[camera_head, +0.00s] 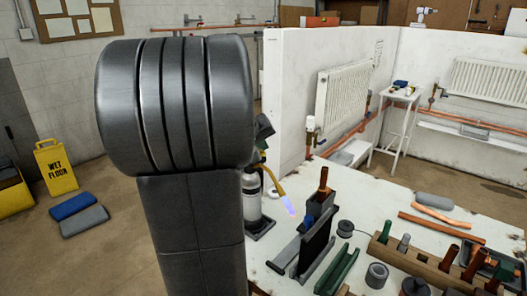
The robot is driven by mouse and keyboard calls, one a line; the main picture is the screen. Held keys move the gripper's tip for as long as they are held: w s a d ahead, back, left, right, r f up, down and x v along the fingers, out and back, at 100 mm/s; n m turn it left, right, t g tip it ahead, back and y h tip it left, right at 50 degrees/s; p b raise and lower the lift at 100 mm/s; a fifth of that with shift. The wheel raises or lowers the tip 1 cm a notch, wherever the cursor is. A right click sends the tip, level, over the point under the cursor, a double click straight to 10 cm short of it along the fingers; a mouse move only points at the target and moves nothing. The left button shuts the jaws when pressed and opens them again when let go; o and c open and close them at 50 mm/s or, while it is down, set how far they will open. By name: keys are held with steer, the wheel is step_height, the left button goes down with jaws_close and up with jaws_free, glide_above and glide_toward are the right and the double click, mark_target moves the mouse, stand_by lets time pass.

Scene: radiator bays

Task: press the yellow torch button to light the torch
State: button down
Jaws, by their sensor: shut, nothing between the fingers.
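The torch (250,200) stands on a dark base at the left end of the white workbench, partly hidden behind my arm. Its pale bottle shows, and a brass-yellow tube (275,184) slants down to the right from its top. A pale violet-blue flame (288,204) shows at the tube's tip. I cannot make out the yellow button; my arm covers that side of the torch. A small dark green shape shows at my arm's right edge above the torch; I cannot tell what it is.
On the workbench (420,186) stand a dark upright holder (316,240), a green channel (338,268), a wooden rack (412,262) with several tools, and copper pipes (440,214). A white partition and radiators (343,98) stand behind. A yellow wet floor sign (56,166) is at left.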

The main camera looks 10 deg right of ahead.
mark_target(262, 154)
steer(key=shift+r, duration=0.7)
steer(key=shift+r+p, duration=0.1)
steer(key=shift+p, duration=0.25)
step_height(262, 154, up, 5)
steer(key=p, duration=0.3)
steer(key=shift+p, duration=0.3)
steer(key=shift+f, duration=0.2)
